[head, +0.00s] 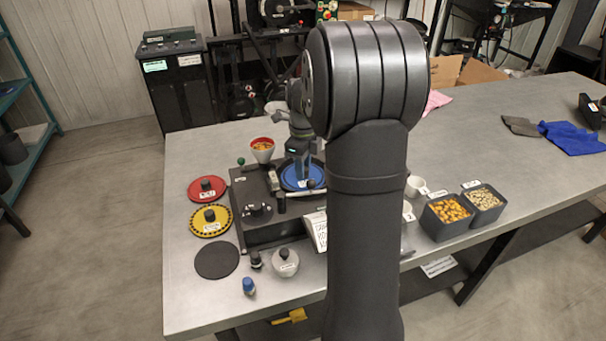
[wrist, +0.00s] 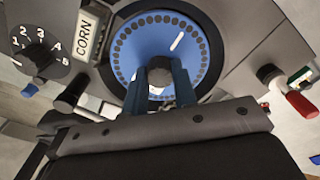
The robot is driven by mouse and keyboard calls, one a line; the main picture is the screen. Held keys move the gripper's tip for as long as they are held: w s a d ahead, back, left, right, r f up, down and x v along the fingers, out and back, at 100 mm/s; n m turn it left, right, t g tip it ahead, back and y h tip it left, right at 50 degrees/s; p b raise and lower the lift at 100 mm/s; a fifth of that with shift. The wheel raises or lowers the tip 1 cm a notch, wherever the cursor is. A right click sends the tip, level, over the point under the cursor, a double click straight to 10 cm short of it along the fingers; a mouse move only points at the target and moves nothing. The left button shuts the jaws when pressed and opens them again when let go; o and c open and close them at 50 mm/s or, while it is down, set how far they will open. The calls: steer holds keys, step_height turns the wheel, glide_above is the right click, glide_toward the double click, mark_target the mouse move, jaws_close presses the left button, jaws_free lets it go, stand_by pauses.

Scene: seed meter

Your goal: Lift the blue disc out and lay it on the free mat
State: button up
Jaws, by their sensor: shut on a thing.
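The blue disc (head: 290,183) is at the seed meter (head: 244,213), partly hidden by my arm. In the wrist view the blue disc (wrist: 206,45), with a ring of dark holes near its rim, lies within a round dark housing. My gripper (head: 303,172) points down over its middle. The free mat (head: 216,260) is a dark, bare round at the table's front left.
A red disc (head: 207,189) and a yellow disc (head: 210,221) lie left of the meter. A cup of orange seed (head: 262,150) stands behind it. Seed bins (head: 447,217) are at right.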

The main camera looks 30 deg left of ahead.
steer(key=shift+r, duration=1.5)
steer(key=shift+r, duration=1.7)
steer(key=s+a+n, duration=0.1)
steer(key=s+n, duration=0.1)
steer(key=s+a+n, duration=0.1)
steer(key=s+n, duration=0.2)
steer(key=s+a+n, duration=0.1)
steer(key=s+n, duration=0.1)
steer(key=shift+s+a+f+n, duration=0.1)
steer(key=shift+s+n, duration=0.05)
steer(key=shift+n, duration=0.15)
steer(key=s+n, duration=0.3)
steer(key=s+a+n, duration=0.1)
steer(key=s+n, duration=0.2)
steer(key=s+a+n, duration=0.1)
steer(key=s+n, duration=0.2)
steer(key=shift+s+f+n, duration=0.1)
steer(key=shift+f+n, duration=0.25)
steer(key=shift+n, duration=0.05)
steer(key=s+a+f, duration=0.5)
steer(key=s+f, duration=0.2)
steer(key=s, duration=0.4)
steer(key=shift+n, duration=0.3)
steer(key=shift+d+f, duration=0.15)
steer(key=shift+f, duration=2.9)
